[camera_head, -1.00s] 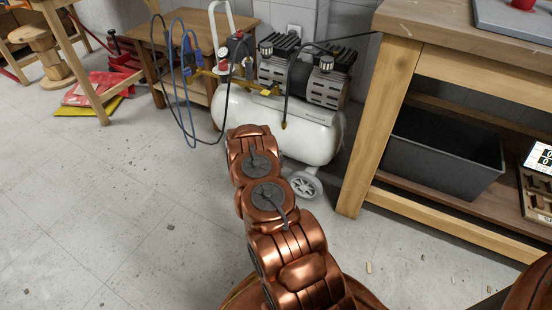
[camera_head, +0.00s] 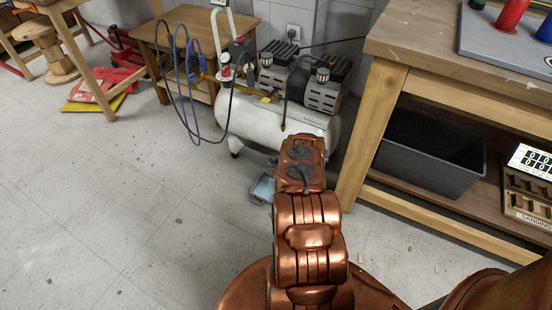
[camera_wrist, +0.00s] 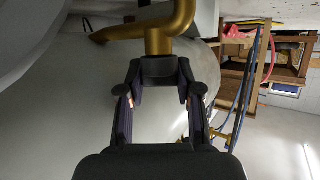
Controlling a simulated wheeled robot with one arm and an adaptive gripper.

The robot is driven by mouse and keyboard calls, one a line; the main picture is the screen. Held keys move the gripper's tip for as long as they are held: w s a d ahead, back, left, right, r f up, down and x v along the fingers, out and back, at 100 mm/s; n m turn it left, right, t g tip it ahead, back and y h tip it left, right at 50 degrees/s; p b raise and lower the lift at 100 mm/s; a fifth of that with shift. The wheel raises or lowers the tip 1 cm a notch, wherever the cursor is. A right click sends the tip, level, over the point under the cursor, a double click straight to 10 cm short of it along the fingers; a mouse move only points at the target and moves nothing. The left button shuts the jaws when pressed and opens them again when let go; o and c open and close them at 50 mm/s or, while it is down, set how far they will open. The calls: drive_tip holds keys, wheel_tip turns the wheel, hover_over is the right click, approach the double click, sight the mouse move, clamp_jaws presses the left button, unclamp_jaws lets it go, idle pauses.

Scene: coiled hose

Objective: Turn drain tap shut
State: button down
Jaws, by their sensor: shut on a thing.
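The drain tap (camera_wrist: 158,68) shows in the wrist view as a dark handle on a brass-coloured pipe (camera_wrist: 157,40) beside the pale tank. My gripper (camera_wrist: 159,78) has its two dark fingers closed in on both sides of this handle. How far the tap is turned I cannot tell. In the head view the white compressor tank (camera_head: 262,122) stands between two tables, and my arm reaches to its lower right end.
Hoses (camera_head: 188,95) hang at the tank's left. A workbench (camera_head: 358,140) with a dark bin (camera_head: 430,160) stands close on the right. The floor at left is mostly clear.

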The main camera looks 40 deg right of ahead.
drive_tip(key=n+y, duration=0.1)
drive_tip(key=n+y+b, duration=0.1)
drive_tip(key=n+y, duration=0.1)
drive_tip(key=shift+d+f+t+b, duration=0.1)
drive_tip(key=shift+d+t+b, duration=0.15)
drive_tip(key=shift+t+b, duration=0.1)
drive_tip(key=shift+n+y+b, duration=0.4)
drive_tip(key=shift+n+y, duration=0.1)
drive_tip(key=shift+y, duration=0.3)
drive_tip(key=shift+a, duration=0.1)
drive_tip(key=c, duration=0.8)
unclamp_jaws()
drive_tip(key=shift+a, duration=0.1)
drive_tip(key=shift+o, duration=0.2)
drive_tip(key=v, duration=1.2)
drive_tip(key=shift+d, duration=0.2)
